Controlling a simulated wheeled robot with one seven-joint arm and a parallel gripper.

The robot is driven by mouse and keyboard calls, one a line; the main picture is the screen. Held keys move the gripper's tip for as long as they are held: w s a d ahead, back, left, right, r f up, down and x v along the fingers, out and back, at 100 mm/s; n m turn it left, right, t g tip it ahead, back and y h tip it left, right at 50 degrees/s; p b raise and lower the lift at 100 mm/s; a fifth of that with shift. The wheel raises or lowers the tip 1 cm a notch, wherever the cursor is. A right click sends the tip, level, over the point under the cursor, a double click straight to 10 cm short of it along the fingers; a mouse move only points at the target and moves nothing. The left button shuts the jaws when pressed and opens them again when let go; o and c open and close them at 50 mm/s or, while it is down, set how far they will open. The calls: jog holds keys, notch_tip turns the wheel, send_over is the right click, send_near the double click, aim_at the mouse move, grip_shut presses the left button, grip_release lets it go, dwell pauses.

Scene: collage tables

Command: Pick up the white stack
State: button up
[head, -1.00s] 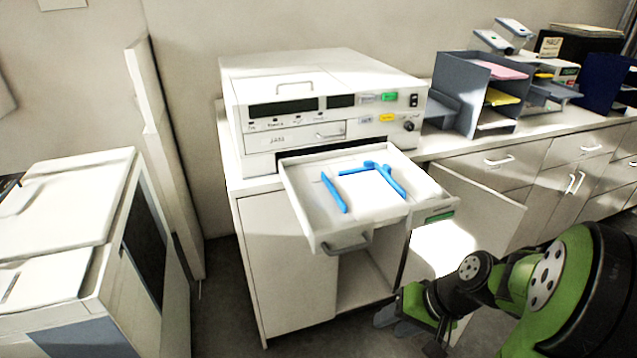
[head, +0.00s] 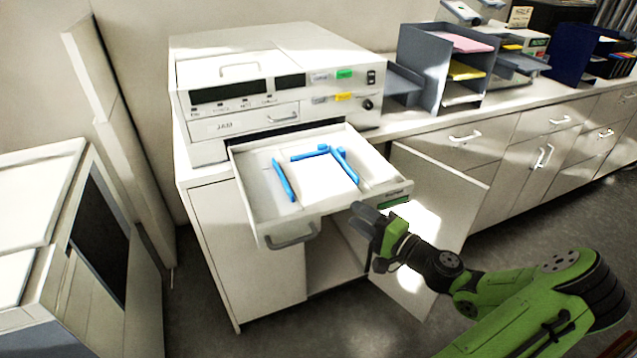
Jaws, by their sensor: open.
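The white stack (head: 318,178) lies in the open drawer tray (head: 243,180) of a white machine, between blue guides. One blue guide (head: 284,180) stands on its left, and others run along its back and right side. My gripper (head: 362,222) is beside the tray's front right corner, low and outside it, apart from the stack. The jaws are open with nothing seen between them. The stack's thickness is hard to tell from this view.
The white machine (head: 220,70) stands on a cabinet whose door (head: 440,200) hangs open behind my arm. The tray's grey handle (head: 290,238) sticks out in front. A grey paper organizer (head: 420,60) stands to the right. Another white machine (head: 40,190) is at left.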

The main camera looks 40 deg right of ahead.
aim_at(345, 207)
jog(key=w, duration=0.6)
jog(key=shift+w+a, duration=0.35)
jog(key=shift+w, duration=0.05)
jog(key=shift+s+r, duration=0.1)
grip_shut()
